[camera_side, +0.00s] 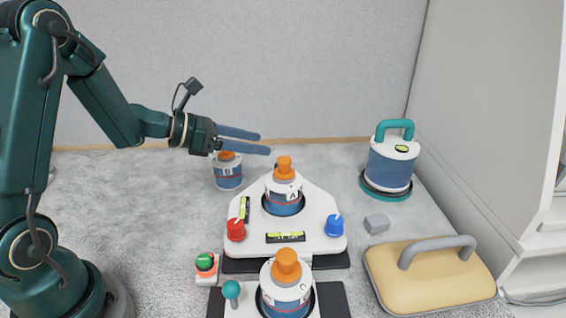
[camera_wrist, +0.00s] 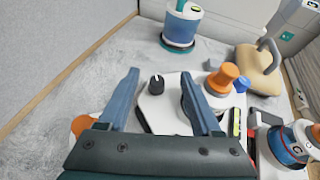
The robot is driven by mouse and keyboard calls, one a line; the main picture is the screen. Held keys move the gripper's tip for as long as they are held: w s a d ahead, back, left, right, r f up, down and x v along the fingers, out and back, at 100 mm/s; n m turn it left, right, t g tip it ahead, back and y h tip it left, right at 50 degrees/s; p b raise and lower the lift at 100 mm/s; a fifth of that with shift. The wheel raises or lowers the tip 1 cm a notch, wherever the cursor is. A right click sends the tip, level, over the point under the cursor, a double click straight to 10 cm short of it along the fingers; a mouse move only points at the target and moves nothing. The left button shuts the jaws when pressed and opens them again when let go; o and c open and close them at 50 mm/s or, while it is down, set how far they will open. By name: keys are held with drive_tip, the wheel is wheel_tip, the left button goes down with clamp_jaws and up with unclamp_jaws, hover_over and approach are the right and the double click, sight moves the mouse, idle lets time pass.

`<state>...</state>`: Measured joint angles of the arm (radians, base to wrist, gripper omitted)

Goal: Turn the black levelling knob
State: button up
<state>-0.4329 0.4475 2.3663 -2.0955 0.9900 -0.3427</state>
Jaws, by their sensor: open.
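The black levelling knob (camera_wrist: 156,84) has a white pointer line and sits on the narrow far end of the white plate (camera_wrist: 164,114). In the side view I cannot see the knob; canister A stands in front of that end of the plate (camera_side: 320,220). My gripper (camera_side: 264,143) is open and empty, reaching level from the left above the back of the plate. In the wrist view its two blue fingers (camera_wrist: 159,74) appear on either side of the knob, apart from it in the picture. How high they are above it is hard to tell.
Canister A (camera_side: 284,197) with an orange cap stands in the plate. Canister B (camera_side: 228,174) is behind, below my gripper. A red knob (camera_side: 236,230), blue knob (camera_side: 335,226) and bubble level (camera_side: 285,237) are at the front. A teal-handled canister (camera_side: 390,165) stands right.

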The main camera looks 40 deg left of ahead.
sight(276, 166)
wheel_tip(276, 166, down, 5)
drive_tip(key=shift+r, duration=0.15)
drive_tip(key=shift+w+d+f, duration=0.1)
drive_tip(key=shift+f, duration=0.1)
drive_tip(key=shift+x, duration=2.4)
clamp_jaws()
